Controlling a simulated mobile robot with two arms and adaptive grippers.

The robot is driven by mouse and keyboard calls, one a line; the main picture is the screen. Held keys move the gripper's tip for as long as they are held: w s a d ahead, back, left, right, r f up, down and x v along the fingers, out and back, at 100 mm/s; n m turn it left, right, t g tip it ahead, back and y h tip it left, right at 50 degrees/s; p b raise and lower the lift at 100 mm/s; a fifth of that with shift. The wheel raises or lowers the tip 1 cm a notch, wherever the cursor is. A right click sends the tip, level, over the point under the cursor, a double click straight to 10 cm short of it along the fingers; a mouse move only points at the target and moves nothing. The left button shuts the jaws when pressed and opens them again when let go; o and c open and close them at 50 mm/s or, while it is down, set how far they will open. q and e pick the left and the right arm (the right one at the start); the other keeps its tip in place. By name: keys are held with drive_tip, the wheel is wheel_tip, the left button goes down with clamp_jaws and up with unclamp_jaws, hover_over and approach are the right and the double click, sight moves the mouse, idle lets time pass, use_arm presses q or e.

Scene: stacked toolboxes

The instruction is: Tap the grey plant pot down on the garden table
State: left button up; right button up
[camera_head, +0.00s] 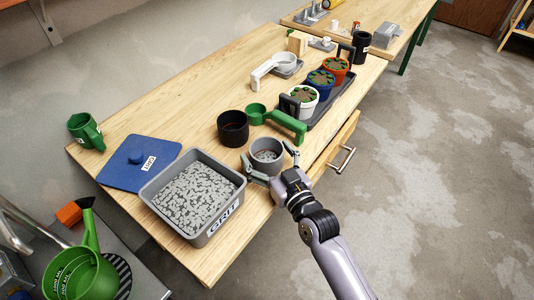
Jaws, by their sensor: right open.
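The grey plant pot (266,146) stands upright near the front edge of the wooden garden table (190,110), with some pale grit showing inside. My right gripper (267,160) reaches in from the lower right. Its open fingers lie on either side of the pot. I cannot tell whether they touch it, or whether the pot rests fully on the table. My left gripper is not in view.
A grey GRIT tray (233,175) is close left of the pot. A black pot (233,139) and green scoop (290,124) stand behind it. A tray (346,96) holds several planted pots. A blue lid (112,174) lies left. An open drawer (345,140) juts out at right.

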drive_tip(key=shift+s+d, duration=0.15)
drive_tip(key=shift+s, duration=0.1)
drive_tip(key=v, duration=1.1)
drive_tip(key=shift+s, duration=0.25)
